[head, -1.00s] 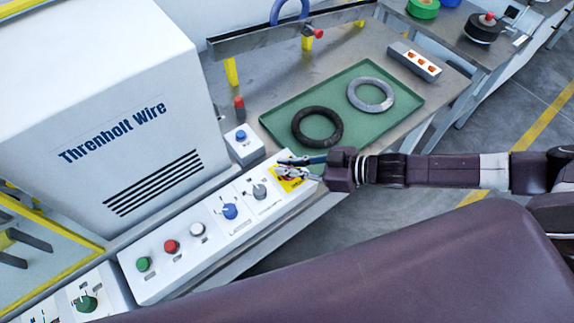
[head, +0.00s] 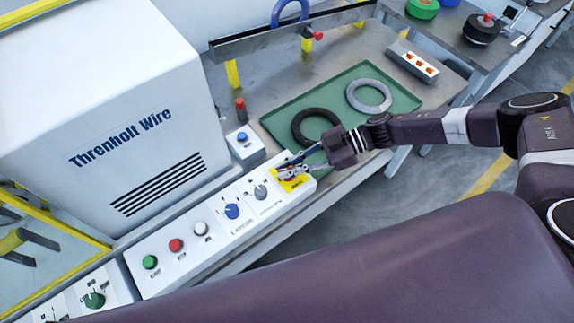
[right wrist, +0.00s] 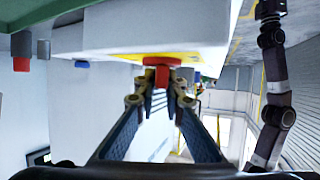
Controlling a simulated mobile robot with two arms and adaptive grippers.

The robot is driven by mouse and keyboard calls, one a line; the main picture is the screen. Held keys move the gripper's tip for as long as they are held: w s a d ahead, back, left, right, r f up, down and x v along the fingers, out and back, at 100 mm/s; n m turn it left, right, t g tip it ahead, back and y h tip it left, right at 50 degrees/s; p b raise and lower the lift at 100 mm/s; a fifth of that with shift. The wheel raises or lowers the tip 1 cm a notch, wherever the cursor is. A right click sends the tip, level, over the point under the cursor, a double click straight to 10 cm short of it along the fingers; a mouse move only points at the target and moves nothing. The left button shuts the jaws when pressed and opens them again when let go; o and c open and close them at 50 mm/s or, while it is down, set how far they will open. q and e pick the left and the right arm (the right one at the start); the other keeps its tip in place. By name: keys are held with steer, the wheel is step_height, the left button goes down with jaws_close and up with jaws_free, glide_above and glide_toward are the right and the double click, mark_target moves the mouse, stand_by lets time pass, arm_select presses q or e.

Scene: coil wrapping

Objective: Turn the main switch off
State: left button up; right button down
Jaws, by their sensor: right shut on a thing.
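The main switch has a yellow plate (head: 294,185) at the right end of the long white control panel (head: 190,262). In the head view my right gripper (head: 287,172) reaches onto it from the right and hides most of its handle. In the right wrist view the red handle (right wrist: 162,77) stands out from the yellow plate (right wrist: 178,57). My right gripper (right wrist: 162,92) is shut on the red handle there, with one finger on each side. The switch's position marks are too small to read. My left gripper is not in view.
Beside the switch are a grey knob (head: 261,191) and a blue knob (head: 232,211). White, red and green buttons sit farther left. A small box with a blue button (head: 243,140) and a green tray (head: 404,103) holding two coils are close behind.

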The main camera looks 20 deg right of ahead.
steer(key=n+g+b, duration=0.1)
steer(key=g, duration=0.1)
steer(key=n+g+b, duration=0.1)
steer(key=n+b, duration=0.1)
steer(key=shift+f+g, duration=0.2)
steer(key=shift+g, duration=0.2)
steer(key=shift+s+r+n+g+h+b, duration=0.1)
steer(key=shift+n+g+h+b, duration=0.1)
steer(key=shift+n+g+b, duration=0.35)
steer(key=shift+s+r+n+g+h+b, duration=0.1)
steer(key=shift+n+g+h+b, duration=0.1)
steer(key=shift+n+g+b, duration=0.35)
steer(key=c, duration=2)
jaws_free()
steer(key=shift+w+d+r, duration=0.1)
steer(key=shift+w+d, duration=0.05)
steer(key=v, duration=1.1)
steer(key=shift+w+d+r, duration=0.1)
steer(key=shift+d+r, duration=0.05)
steer(key=shift+d, duration=0.05)
